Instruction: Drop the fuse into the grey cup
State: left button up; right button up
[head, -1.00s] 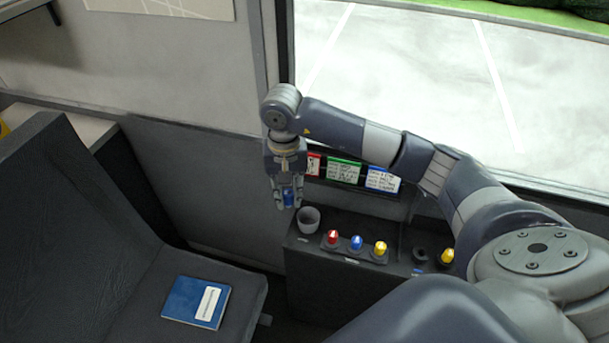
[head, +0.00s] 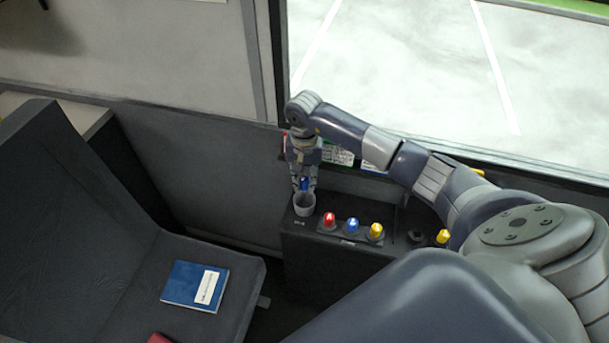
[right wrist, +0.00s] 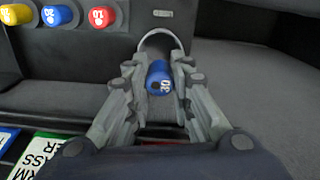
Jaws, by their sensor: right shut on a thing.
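My right gripper (head: 304,186) is shut on a blue fuse (head: 305,183), which hangs between its fingers just above the grey cup (head: 304,209). In the right wrist view the blue fuse (right wrist: 159,78) shows end-on with a number on it, between the two fingers. Part of the cup's rim (right wrist: 178,43) shows beyond it; the fingers and fuse hide the rest. The cup stands upright at the left end of the dark console. My left gripper is not in view.
On the console (head: 335,259), a red fuse (head: 329,220), another blue fuse (head: 351,226) and a yellow fuse (head: 376,231) stand right of the cup. An empty-looking socket (head: 416,236) and another yellow fuse (head: 442,237) are farther right. A blue book (head: 190,285) lies on the seat.

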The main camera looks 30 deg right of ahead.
aim_at(305, 186)
jog(key=shift+f+b, duration=0.7)
jog(key=shift+f, duration=0.9)
jog(key=o, duration=0.9)
jog(key=shift+c, duration=0.2)
notch_tip(305, 186, up, 7)
jog(key=p, duration=0.3)
jog(key=shift+p, duration=0.4)
